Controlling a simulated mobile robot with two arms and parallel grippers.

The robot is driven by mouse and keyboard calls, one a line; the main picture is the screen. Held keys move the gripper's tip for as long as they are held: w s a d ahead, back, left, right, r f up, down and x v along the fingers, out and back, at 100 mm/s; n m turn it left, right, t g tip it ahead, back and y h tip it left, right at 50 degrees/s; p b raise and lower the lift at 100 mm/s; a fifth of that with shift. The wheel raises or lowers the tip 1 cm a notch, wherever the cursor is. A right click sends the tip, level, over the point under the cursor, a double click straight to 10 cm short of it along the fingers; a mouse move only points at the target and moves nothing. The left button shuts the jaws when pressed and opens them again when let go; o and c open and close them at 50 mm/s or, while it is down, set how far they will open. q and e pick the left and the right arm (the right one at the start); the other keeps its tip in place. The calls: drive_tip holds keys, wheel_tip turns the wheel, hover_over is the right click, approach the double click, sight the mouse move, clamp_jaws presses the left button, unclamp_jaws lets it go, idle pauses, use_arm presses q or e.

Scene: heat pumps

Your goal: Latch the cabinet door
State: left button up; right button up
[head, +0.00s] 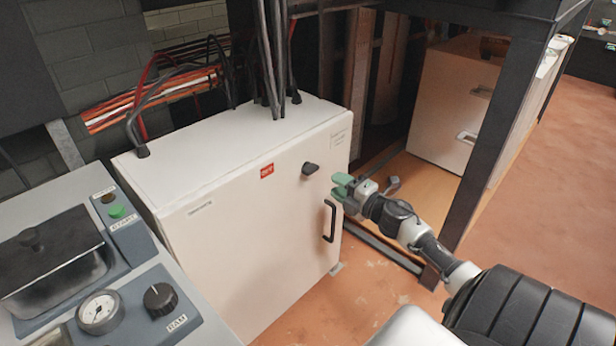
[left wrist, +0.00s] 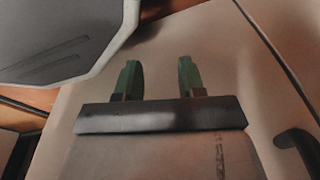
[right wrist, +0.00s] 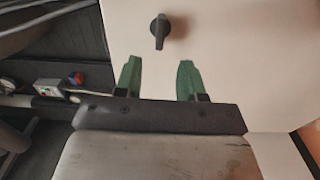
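The white cabinet (head: 250,210) stands with its door face toward me, and the door looks flush with the body. A black latch knob (head: 310,168) sits on the upper right of the door. It also shows in the right wrist view (right wrist: 159,31), its grip close to upright. A black bar handle (head: 329,220) is below it. My right gripper (head: 341,187) is open and empty, just right of the knob and above the handle, apart from both. My left gripper (left wrist: 158,78) is open and empty before a pale surface, with a dark handle (left wrist: 298,145) at the right.
A grey machine with a gauge (head: 100,312) and dark knob (head: 160,298) stands at the left front. Black cables (head: 270,60) drop to the cabinet top. The floor at far right is clear.

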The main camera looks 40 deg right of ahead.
sight(314, 172)
drive_tip(key=w, duration=0.8)
drive_tip(key=shift+w+a, duration=0.35)
drive_tip(key=shift+w, duration=0.05)
clamp_jaws()
